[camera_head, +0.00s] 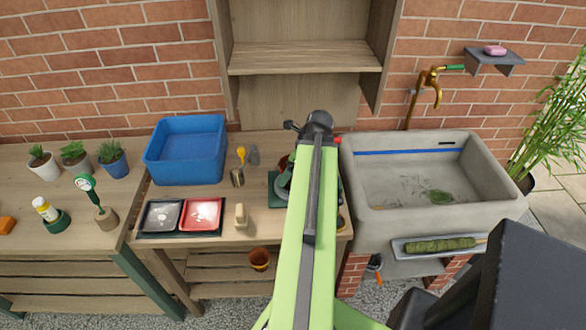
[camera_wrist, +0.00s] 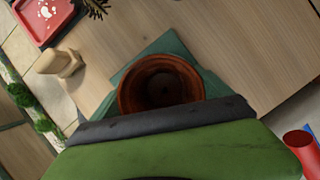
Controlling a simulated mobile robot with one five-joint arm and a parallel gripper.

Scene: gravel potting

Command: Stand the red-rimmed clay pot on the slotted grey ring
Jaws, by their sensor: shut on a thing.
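The clay pot (camera_wrist: 160,82), reddish brown with a round rim, shows from above in the wrist view, its mouth open and dark inside. My gripper (camera_wrist: 160,118) is shut on it at its near side; the fingertips are mostly hidden. A green mat (camera_wrist: 125,72) lies below and around the pot. In the head view a small brown part of a pot (camera_head: 284,161) shows left of my arm, above a grey round piece (camera_head: 282,184) that may be the slotted ring. My arm hides most of this, so I cannot tell whether the pot touches the ring.
A wooden block (camera_head: 241,216) stands left of the mat, beside a red tray (camera_head: 202,214) and a grey tray (camera_head: 161,215). A blue tub (camera_head: 186,150) stands behind them. The sink (camera_head: 430,185) borders the bench at right. Another pot (camera_head: 260,259) stands on the lower shelf.

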